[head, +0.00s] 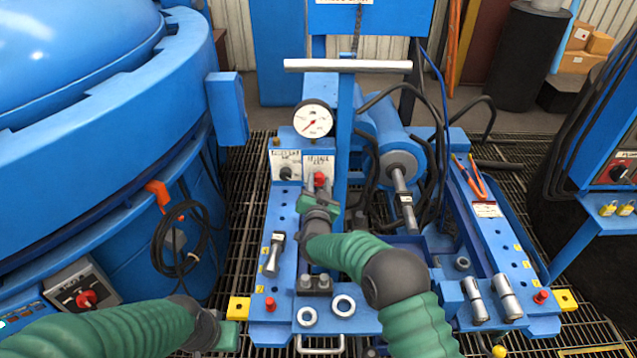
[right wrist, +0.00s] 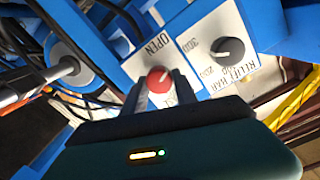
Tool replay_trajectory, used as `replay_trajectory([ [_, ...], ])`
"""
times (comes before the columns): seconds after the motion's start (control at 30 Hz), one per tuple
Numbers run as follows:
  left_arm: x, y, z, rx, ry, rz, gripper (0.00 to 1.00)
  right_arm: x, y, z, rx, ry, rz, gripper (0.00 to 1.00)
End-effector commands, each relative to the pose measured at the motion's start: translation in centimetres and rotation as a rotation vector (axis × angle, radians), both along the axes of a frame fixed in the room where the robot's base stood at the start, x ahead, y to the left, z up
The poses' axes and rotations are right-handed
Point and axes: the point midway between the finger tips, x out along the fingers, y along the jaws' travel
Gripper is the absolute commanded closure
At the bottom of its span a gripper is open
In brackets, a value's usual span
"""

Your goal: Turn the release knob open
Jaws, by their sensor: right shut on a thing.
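The red release knob (head: 319,179) sits on a white plate marked RELEASE on the blue hydraulic unit. It also shows in the right wrist view (right wrist: 158,79), beside the word OPEN. My right gripper (head: 320,188) reaches it from the front. In the right wrist view its two dark fingers (right wrist: 159,86) stand on either side of the knob, shut on it. The fingers and gripper body hide part of the plate. My left gripper (head: 228,334) is low at the left, away from the unit's panel; its fingers are not clear.
A black relief knob (head: 286,172) is close left of the release plate. A pressure gauge (head: 313,119) is above, and a T-handled lever (head: 347,66) rises just right. The large blue furnace (head: 100,150) fills the left. Loose tools lie on the blue frame.

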Motion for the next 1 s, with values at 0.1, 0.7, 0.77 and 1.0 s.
replay_trajectory([
  [0.1, 0.0, 0.0, -0.1, 0.000, 0.000, 0.000, 0.64, -0.2, 0.1, -0.7, -0.001, 0.014, 0.003, 0.56],
  [0.7, 0.0, 0.0, 0.8, 0.000, 0.000, 0.000, 0.64, -3.0, 0.2, 0.2, -0.001, 0.006, 0.004, 0.44],
  [0.77, 0.0, 0.0, 1.2, 0.000, 0.000, 0.000, 0.64, -4.6, 0.3, 0.4, -0.001, 0.006, 0.004, 0.44],
  [1.0, 0.0, 0.0, 2.2, 0.000, 0.000, 0.000, 0.64, -11.7, 0.4, 0.6, -0.003, 0.007, 0.005, 0.44],
])
